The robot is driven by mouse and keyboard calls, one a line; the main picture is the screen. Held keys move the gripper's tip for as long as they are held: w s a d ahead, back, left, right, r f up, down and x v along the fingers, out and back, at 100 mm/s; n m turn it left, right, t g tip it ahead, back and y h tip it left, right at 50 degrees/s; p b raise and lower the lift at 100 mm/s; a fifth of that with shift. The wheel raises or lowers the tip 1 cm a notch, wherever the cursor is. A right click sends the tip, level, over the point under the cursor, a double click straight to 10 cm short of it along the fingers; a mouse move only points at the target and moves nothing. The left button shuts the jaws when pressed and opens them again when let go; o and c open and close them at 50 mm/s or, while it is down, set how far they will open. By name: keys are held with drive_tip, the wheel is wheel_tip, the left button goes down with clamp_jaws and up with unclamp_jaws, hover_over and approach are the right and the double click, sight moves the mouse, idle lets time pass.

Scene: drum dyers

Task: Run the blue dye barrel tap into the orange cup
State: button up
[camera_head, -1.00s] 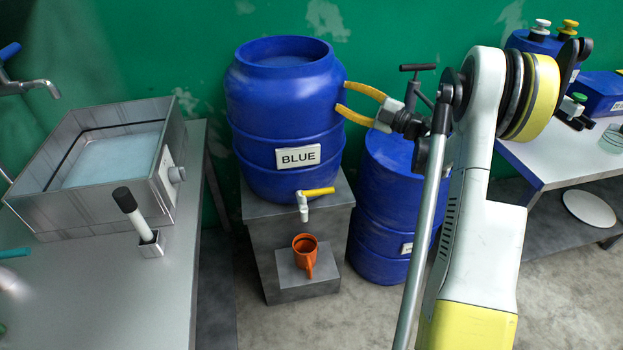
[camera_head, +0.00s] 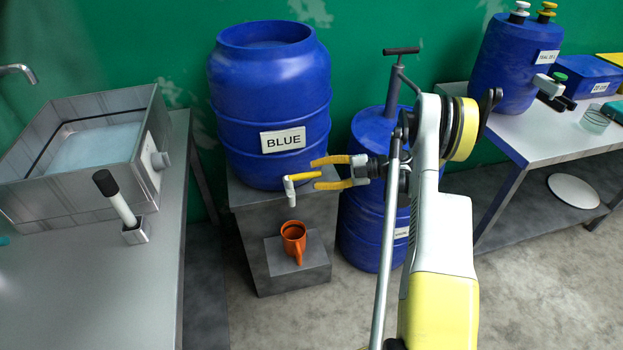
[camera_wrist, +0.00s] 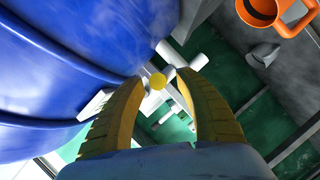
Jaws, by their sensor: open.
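The blue barrel (camera_head: 270,105) marked BLUE stands on a grey stand and fills the left of the wrist view (camera_wrist: 60,70). Its tap (camera_head: 300,178), with a white spout and a yellow handle, sticks out low on its front. My gripper (camera_head: 318,174) is open at the tap's right, its two yellow fingers pointing left at the handle's end. In the wrist view the yellow handle end (camera_wrist: 157,81) shows between the fingertips, with no clear contact. The orange cup (camera_head: 293,238) sits upright on a lower grey step below the tap, and also shows in the wrist view (camera_wrist: 262,8).
A second blue barrel (camera_head: 365,225) with a pump stands just right, behind my arm. A steel basin (camera_head: 150,130) is on the left table. A right table (camera_head: 510,135) holds another blue barrel (camera_head: 512,65). The floor in front is clear.

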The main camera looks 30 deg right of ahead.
drive_tip(key=shift+x, duration=0.9)
clamp_jaws()
